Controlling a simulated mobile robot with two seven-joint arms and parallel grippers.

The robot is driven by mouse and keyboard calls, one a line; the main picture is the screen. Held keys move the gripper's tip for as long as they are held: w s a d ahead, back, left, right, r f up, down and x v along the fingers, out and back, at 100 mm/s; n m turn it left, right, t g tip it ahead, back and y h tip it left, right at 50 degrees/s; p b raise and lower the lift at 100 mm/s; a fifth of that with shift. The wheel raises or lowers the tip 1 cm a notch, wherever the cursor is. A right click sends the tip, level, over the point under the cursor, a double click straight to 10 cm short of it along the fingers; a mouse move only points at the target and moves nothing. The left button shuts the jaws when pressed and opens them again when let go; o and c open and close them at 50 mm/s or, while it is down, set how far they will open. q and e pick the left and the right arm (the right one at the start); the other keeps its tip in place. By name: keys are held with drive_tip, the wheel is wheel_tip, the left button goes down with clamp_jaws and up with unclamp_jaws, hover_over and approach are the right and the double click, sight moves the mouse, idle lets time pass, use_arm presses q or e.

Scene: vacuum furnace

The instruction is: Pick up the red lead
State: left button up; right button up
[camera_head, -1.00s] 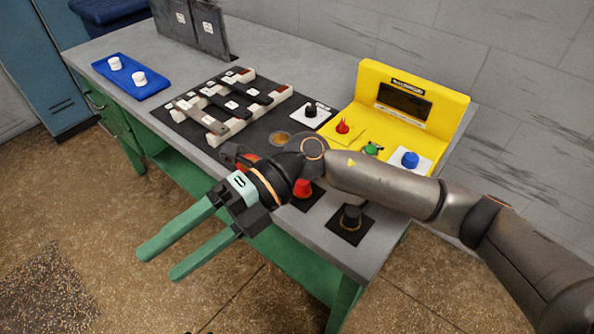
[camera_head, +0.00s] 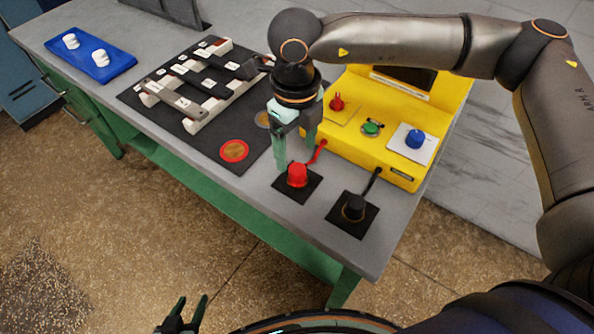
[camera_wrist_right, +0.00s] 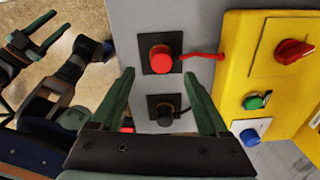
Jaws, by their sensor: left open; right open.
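The red lead (camera_head: 297,177) is a red knob-like plug on a black square pad at the table's front, with a red cable to the yellow meter. It also shows in the right wrist view (camera_wrist_right: 160,58), ahead of the fingertips and about midway between them. My right gripper (camera_head: 295,150) points down just behind and above it, open and empty; whether a finger touches it I cannot tell. My left gripper (camera_head: 183,312) is at the bottom edge, open and empty, away from the table; it also shows in the right wrist view (camera_wrist_right: 48,38).
A black lead (camera_head: 353,208) stands on its own pad to the right. The yellow meter (camera_head: 395,165) with red, green and blue knobs is behind. A dark board (camera_head: 205,150) with bars and a red-ringed disc (camera_head: 234,151) lies left. A blue tray (camera_head: 115,67) holds white knobs.

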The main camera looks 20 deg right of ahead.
sight(298, 168)
drive_tip(key=shift+d+f+p, duration=0.15)
drive_tip(key=shift+f+p, duration=0.35)
drive_tip(key=shift+f, duration=3.05)
clamp_jaws()
